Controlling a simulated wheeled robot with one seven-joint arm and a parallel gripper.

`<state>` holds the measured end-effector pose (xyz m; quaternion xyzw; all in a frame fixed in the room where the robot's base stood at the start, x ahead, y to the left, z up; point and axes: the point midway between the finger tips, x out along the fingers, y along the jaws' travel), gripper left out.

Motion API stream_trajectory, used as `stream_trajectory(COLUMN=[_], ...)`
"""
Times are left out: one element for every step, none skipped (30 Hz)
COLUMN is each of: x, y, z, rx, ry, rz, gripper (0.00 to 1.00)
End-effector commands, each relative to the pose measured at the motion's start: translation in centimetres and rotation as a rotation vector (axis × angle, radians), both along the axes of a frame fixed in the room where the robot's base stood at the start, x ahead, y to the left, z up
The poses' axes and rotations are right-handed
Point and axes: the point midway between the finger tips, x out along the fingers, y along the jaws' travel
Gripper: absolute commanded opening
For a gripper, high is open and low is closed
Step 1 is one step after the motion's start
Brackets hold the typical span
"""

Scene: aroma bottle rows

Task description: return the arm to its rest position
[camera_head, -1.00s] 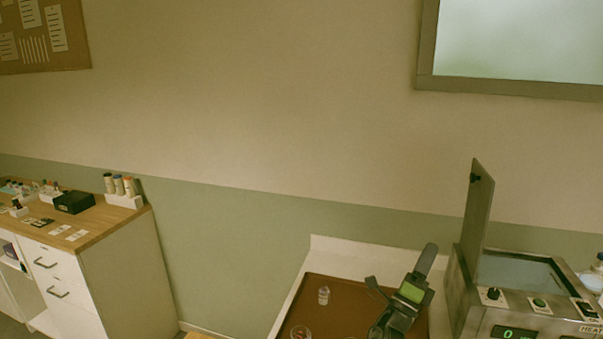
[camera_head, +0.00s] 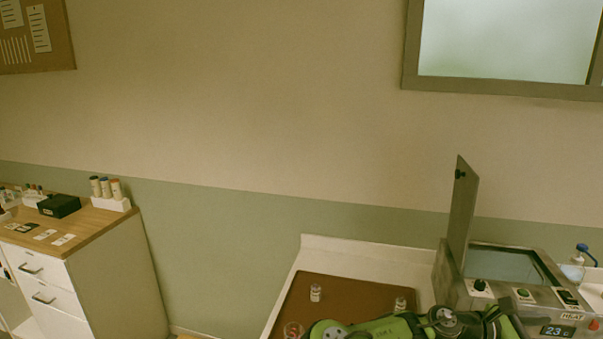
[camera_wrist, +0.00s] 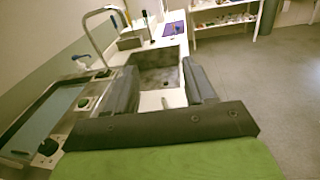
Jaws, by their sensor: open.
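My gripper (camera_wrist: 160,84) shows in the wrist view with its two dark fingers spread apart and nothing held between them. It points over a counter with a sink. In the head view my green arm (camera_head: 385,328) is folded low at the bottom edge, in front of the brown tray (camera_head: 340,291). The fingers cannot be made out there.
Small bottles stand on the tray, one at the left (camera_head: 315,293) and one at the right (camera_head: 400,305). A heater (camera_head: 500,290) with a raised lid (camera_head: 459,205) stands to the right. In the wrist view a sink (camera_wrist: 158,72) and tap (camera_wrist: 92,30) lie ahead.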

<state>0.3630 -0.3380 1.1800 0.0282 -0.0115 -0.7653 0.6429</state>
Motion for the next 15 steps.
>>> stream_trajectory(x=[-2.1,-3.1,-4.1,-4.8,-5.2,-5.7,-5.9,-6.0,-6.1,-6.2,-6.2,-6.3,-6.4,-6.6,-6.9], y=[-0.1,0.2,0.9,1.7,2.6,4.1,5.3,6.7,8.6,10.0,11.6,13.6,15.1,16.7,18.7], z=[-1.9,-3.1,-4.7,-5.7,-6.7,-7.6,-8.2,-8.6,-8.8,-8.8,-8.6,-8.1,-7.5,-6.9,-5.8], rx=[0.124,0.195,0.287,0.352,0.419,0.503,0.566,0.625,0.705,0.761,0.817,0.888,0.941,0.991,1.056], ry=[-0.145,-0.231,-0.341,-0.423,-0.501,-0.600,-0.672,-0.741,-0.827,-0.889,-0.947,-1.019,-1.069,-1.116,-1.173], rz=[-0.063,-0.102,-0.153,-0.194,-0.234,-0.287,-0.325,-0.365,-0.415,-0.453,-0.489,-0.535,-0.566,-0.599,-0.635], gripper=[0.54,0.54,0.54,0.54,0.54,0.54,0.54,0.54,0.54,0.54,0.54,0.54,0.54,0.54,0.54])
